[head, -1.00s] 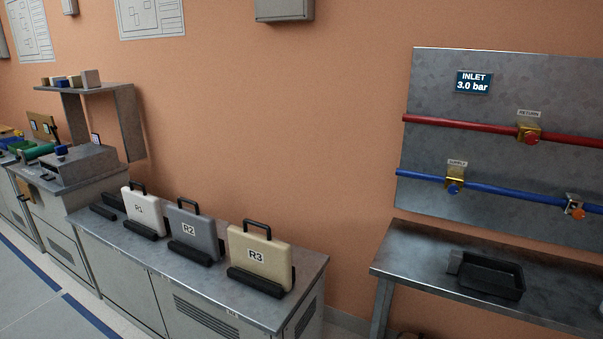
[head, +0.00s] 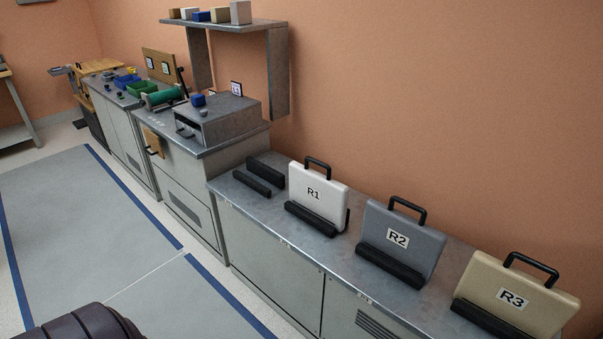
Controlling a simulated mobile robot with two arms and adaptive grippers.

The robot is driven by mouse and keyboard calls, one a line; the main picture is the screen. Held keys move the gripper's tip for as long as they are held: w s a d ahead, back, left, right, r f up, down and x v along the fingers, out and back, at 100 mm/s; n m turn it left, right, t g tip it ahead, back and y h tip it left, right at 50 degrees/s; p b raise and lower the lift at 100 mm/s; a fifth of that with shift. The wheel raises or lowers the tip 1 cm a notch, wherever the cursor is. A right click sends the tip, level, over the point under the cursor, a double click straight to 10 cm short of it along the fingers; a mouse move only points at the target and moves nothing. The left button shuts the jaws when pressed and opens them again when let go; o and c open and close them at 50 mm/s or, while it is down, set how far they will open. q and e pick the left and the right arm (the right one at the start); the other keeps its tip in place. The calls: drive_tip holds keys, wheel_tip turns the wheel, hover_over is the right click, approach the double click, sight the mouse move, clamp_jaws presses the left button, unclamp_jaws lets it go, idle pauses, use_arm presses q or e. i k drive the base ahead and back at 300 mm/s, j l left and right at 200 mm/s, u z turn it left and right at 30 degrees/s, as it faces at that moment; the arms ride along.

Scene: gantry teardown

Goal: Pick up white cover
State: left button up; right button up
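The white cover (head: 326,196), a flat panel with a black top handle and the label R1, stands upright in a black holder (head: 312,219) on the metal cabinet top. A grey cover (head: 412,240) labelled R2 and a beige cover (head: 530,292) labelled R3 stand to its right in similar holders. Neither of my grippers is in view.
An empty black holder (head: 252,182) sits left of the white cover. Further left are a grey box-like unit (head: 222,119), a shelf (head: 238,27) with several small blocks, and a bench with green bins (head: 142,87). Open floor (head: 95,225) lies in front of the cabinets.

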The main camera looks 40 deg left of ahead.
sight(326, 198)
drive_tip(key=i+j+z, duration=0.25)
drive_tip(key=j, duration=1.35)
drive_tip(key=j+z, duration=0.25)
drive_tip(key=j, duration=1.35)
